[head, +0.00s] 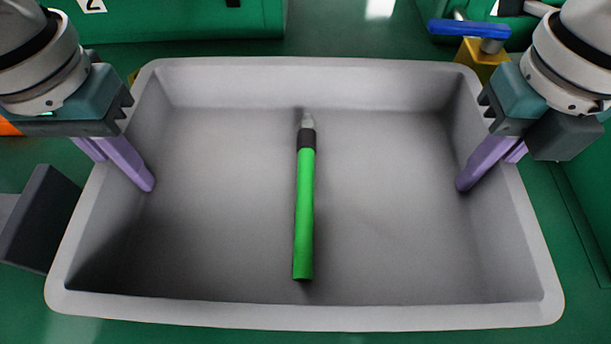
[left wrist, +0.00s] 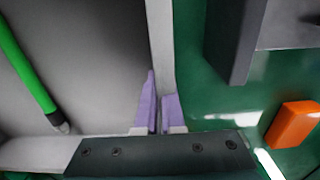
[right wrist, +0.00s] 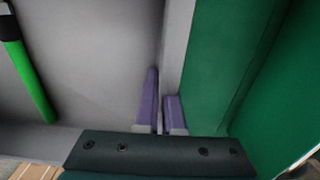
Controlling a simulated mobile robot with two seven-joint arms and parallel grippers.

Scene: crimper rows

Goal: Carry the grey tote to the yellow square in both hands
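The grey tote (head: 390,240) fills the middle of the head view, with a green pen-like tool (head: 304,215) with a black collar and grey tip lying inside it. My left gripper (head: 138,180) is closed over the tote's left wall, one purple finger inside and one outside; the left wrist view shows the wall (left wrist: 161,50) between the fingers. My right gripper (head: 480,180) straddles the right wall the same way, and the right wrist view shows that wall (right wrist: 176,50) between its fingers. No yellow square is clearly in view.
A valve with a blue handle (head: 468,28) on a yellow block (head: 482,58) stands behind the tote's far right corner. A dark grey block (head: 42,220) is close by the left wall. An orange object (left wrist: 292,124) lies left of the tote. Green surfaces surround it.

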